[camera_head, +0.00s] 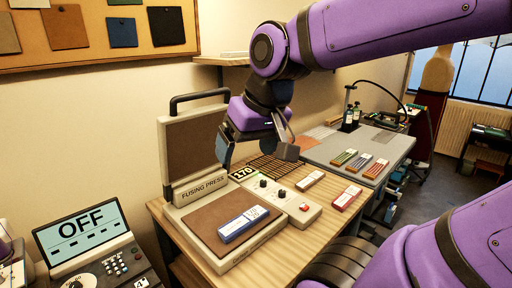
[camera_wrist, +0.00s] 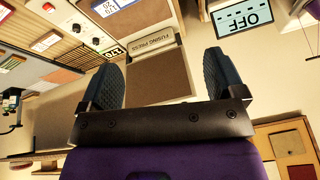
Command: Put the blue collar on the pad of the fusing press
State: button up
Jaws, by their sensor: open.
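The blue collar (camera_head: 243,224), a flat blue piece with a white label, lies on the brown pad (camera_head: 205,216) of the fusing press, towards the pad's right side. The press (camera_head: 200,186) stands with its lid raised. My gripper (camera_head: 258,148) is open and empty, above and behind the pad and apart from the collar. In the wrist view my open fingers (camera_wrist: 163,78) have nothing between them. The brown inside of the lid (camera_wrist: 160,82) shows beyond them, and the pad (camera_wrist: 148,18) is at the top edge.
A control box (camera_head: 283,199) with knobs adjoins the press. A cream piece (camera_head: 309,180) and a red piece (camera_head: 347,198) lie on the wooden table. Several coloured pieces lie on a grey board (camera_head: 330,150). A machine with an OFF screen (camera_head: 82,226) stands at left.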

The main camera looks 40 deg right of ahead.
jog(key=shift+s+a+r+n+t+h, duration=0.15)
jog(key=shift+s+n, duration=0.15)
jog(key=shift+s, duration=0.25)
jog(key=shift+s+a+r+n+t+h, duration=0.1)
jog(key=shift+s+r+n, duration=0.15)
jog(key=shift+s, duration=0.3)
jog(key=shift+s+a+r+n+t+h, duration=0.1)
jog(key=shift+s+n, duration=0.25)
jog(key=shift+s, duration=0.2)
